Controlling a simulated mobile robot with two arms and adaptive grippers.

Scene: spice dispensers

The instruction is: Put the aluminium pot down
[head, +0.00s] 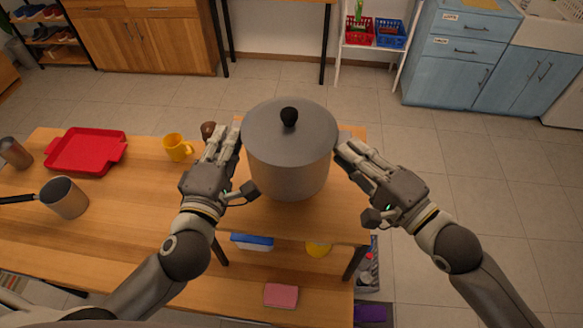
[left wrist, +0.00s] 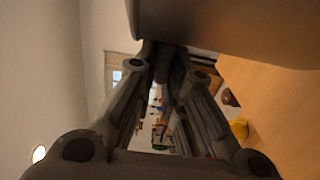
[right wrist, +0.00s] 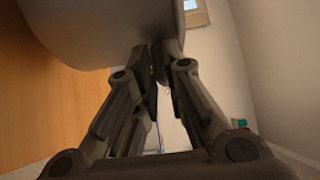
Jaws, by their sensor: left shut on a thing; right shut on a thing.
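The aluminium pot (head: 288,170) is grey, with a lid and a black knob, and is upright at the right end of the wooden table in the head view. My left gripper (head: 230,143) is shut at its left side, and my right gripper (head: 350,150) is shut at its right side. The fingers hide the grip points. The pot's wall also fills the top of the left wrist view (left wrist: 230,25) and of the right wrist view (right wrist: 90,28). I cannot tell whether its base touches the table.
The wooden table (head: 130,215) carries a red tray (head: 88,150), a yellow mug (head: 177,148), a saucepan (head: 65,198) and a metal cup (head: 14,152) left of the pot. A brown round-topped object (head: 208,130) stands close to my left gripper. Bare tabletop lies in front of the pot.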

